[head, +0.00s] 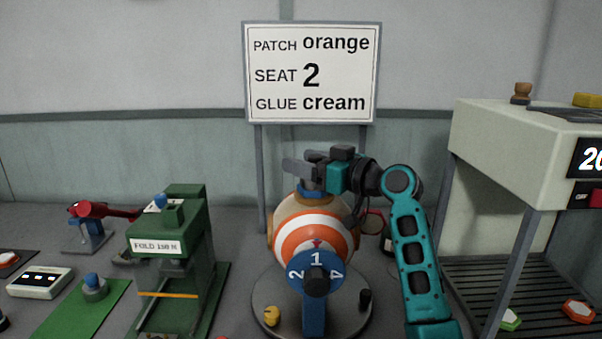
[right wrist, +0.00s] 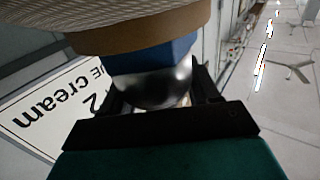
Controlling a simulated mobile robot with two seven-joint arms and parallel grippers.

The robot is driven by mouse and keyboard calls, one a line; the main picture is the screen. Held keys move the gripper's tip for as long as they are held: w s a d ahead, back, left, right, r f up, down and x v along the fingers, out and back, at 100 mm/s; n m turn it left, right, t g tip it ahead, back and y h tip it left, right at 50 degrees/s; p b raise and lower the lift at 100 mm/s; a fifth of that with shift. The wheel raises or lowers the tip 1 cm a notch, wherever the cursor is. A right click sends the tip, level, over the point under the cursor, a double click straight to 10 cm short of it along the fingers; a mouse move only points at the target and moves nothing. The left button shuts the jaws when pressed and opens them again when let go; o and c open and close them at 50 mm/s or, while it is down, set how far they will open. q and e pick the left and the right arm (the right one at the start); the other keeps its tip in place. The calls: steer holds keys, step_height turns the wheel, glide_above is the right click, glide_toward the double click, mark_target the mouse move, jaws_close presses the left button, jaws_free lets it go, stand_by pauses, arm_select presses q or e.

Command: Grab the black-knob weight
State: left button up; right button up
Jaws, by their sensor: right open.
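My right gripper (head: 303,168) is at the top of the orange-and-white striped ball (head: 305,240), its arm coming up from the lower right. A blue cap (head: 309,187) shows just under its fingers. In the right wrist view the open fingers (right wrist: 160,98) stand on either side of a shiny dark rounded knob (right wrist: 155,85) below a blue block (right wrist: 150,55) and a brown ring; I cannot tell if they touch it. A small black knob (head: 365,297) stands on the grey round base, right of the blue dial. My left gripper is out of view.
The blue dial (head: 316,282) stands in front of the ball, with a yellow knob (head: 271,315) on the base. A green press (head: 180,255) is at left and a large cream machine (head: 540,140) at right. A sign (head: 312,72) stands behind.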

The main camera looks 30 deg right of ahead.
steer(key=shift+s+d, duration=0.1)
steer(key=shift+c, duration=0.8)
jaws_close()
